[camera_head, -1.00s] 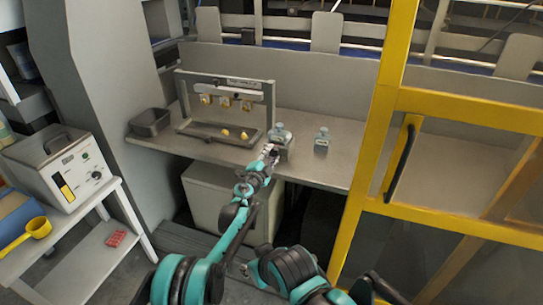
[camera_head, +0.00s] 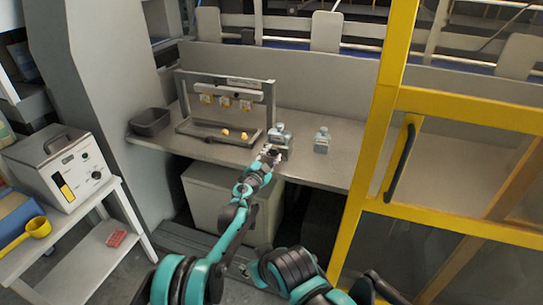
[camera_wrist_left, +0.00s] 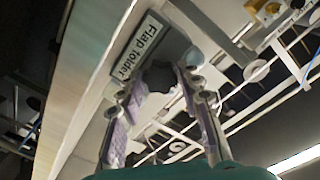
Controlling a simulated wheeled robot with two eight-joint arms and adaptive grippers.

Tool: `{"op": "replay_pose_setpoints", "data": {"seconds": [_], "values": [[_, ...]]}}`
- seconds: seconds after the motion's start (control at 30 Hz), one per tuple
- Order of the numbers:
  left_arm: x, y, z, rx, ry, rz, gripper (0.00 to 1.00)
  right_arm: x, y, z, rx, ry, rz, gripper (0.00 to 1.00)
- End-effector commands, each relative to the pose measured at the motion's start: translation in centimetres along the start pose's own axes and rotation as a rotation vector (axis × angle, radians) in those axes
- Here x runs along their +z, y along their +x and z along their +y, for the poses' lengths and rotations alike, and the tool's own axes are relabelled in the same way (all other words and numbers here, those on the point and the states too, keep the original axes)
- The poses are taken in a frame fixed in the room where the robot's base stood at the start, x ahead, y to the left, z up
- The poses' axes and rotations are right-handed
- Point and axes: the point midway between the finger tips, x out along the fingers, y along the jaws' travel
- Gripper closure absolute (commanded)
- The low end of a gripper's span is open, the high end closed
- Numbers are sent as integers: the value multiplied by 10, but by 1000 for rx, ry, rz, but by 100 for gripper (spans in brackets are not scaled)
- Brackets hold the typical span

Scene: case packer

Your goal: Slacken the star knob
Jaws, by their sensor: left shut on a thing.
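The dark star knob (camera_wrist_left: 159,76) shows in the left wrist view, on the front of a grey block labelled "Flap folder" (camera_wrist_left: 138,44). My left gripper (camera_wrist_left: 157,87) has its two pale-padded fingers on either side of the knob and is shut on it. In the head view the left gripper (camera_head: 271,152) reaches the front of the flap folder block (camera_head: 281,139) near the bench edge. The knob is hidden behind the gripper there. My right arm shows low in the head view, but its gripper does not.
A similar small grey block (camera_head: 321,141) stands to the right on the bench (camera_head: 337,172). A frame with yellow tags (camera_head: 270,103) and a dark bin (camera_head: 150,122) are on the left. A yellow-framed guard door (camera_head: 352,225) bounds the right.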

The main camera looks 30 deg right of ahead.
Motion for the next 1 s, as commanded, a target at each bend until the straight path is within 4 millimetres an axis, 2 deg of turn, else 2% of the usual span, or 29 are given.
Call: {"op": "replay_pose_setpoints", "data": {"seconds": [0.1, 0.13, 0.2, 0.5, 0.63, 0.77, 1.0], "values": [[1, 0, 0, -1, 1, -1, 94, 0, 0, 0, 0, 0, 0, 60], [1, 0, 0, -1, 1, -1, 63, 0, 0, 0, 0, 0, 0, 60], [1, 0, 0, -1, 2, -1, 44, 0, 0, 0, 0, 0, 0, 60], [0, -1, 0, 0, 2, 0, 44, 0, 0, 0, 0, 0, 0, 60], [0, -9, -1, -1, 2, -1, 44, 0, 0, 0, 0, 0, 0, 60], [0, -32, -1, -1, 1, -1, 44, 0, 0, 0, 0, 0, 0, 60], [1, -86, -1, -2, 2, -2, 44, 0, 0, 0, 0, 0, 0, 60]]}}
